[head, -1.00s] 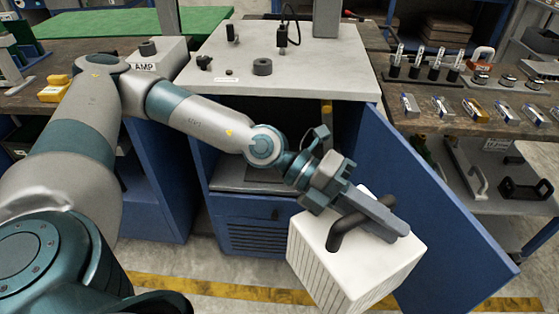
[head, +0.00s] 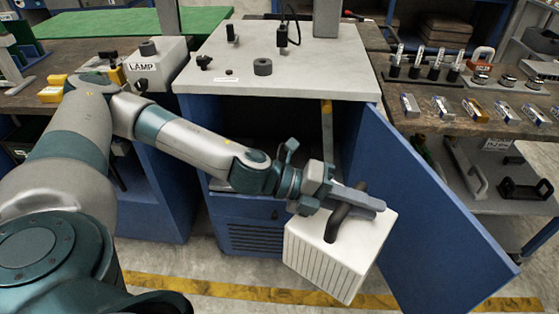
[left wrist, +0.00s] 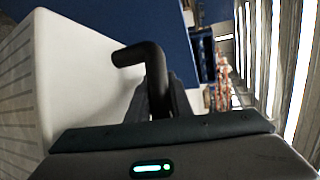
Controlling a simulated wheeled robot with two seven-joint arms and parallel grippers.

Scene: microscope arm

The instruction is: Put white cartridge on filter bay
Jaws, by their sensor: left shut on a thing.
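The white cartridge (head: 336,259) is a ribbed white box with a black bent handle (head: 340,222) on top. My left gripper (head: 362,197) is shut on that handle and holds the cartridge in the air, tilted, in front of the open cabinet. In the left wrist view the handle (left wrist: 150,62) stands between the fingers, and the white cartridge (left wrist: 85,75) fills the left side. The cabinet's dark opening (head: 290,125), under the light worktop, is partly hidden by my left arm. I cannot make out a labelled filter bay. My right gripper is not in view.
The blue cabinet door (head: 425,215) stands open to the right of the cartridge. The worktop (head: 300,65) carries small black parts. A right-hand bench (head: 470,95) holds vials and small blocks. Yellow tape (head: 230,289) crosses the open floor below.

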